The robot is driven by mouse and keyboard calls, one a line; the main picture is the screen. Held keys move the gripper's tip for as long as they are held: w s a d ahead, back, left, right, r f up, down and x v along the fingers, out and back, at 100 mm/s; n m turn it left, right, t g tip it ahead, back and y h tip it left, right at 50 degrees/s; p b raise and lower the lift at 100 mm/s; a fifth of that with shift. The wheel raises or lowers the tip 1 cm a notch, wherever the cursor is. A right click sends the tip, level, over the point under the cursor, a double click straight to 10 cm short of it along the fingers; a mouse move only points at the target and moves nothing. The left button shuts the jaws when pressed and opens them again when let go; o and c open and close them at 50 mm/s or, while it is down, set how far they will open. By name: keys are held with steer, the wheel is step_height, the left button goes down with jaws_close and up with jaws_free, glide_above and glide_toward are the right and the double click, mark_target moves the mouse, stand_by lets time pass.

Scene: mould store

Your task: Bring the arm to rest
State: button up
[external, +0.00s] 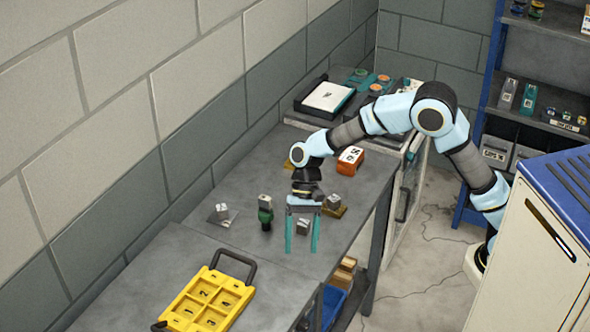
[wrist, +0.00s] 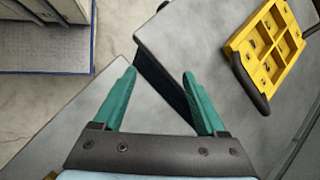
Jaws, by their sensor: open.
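My gripper (external: 302,232) is over the grey bench (external: 258,183), its two teal fingers spread apart and pointing down. In the wrist view my gripper (wrist: 164,88) shows both fingers apart with nothing between them. Below and beyond them are bench surface, a dark gap and floor. In the external view a small grey metal block (external: 304,226) shows between the fingers, but the wrist view shows nothing held, so it appears to stand behind them. My arm arches from its base at the right over to the bench.
A yellow numbered tray (external: 208,299) with a dark handle lies on the nearer bench; it also shows in the wrist view (wrist: 240,48). Small metal blocks (external: 222,211), a green-based piece (external: 265,214) and an orange box (external: 350,160) stand near the gripper. A cream cabinet (external: 540,250) is at right.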

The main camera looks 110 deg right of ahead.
steer(key=s+a+f+n+g+h, duration=0.1)
steer(key=s+a+n+h, duration=0.5)
steer(key=s+a+n, duration=1)
steer(key=s+a+f, duration=0.1)
steer(key=s+a, duration=0.1)
steer(key=shift+s+a+f+n, duration=0.2)
steer(key=shift+s+a+n, duration=0.1)
steer(key=shift+n, duration=0.1)
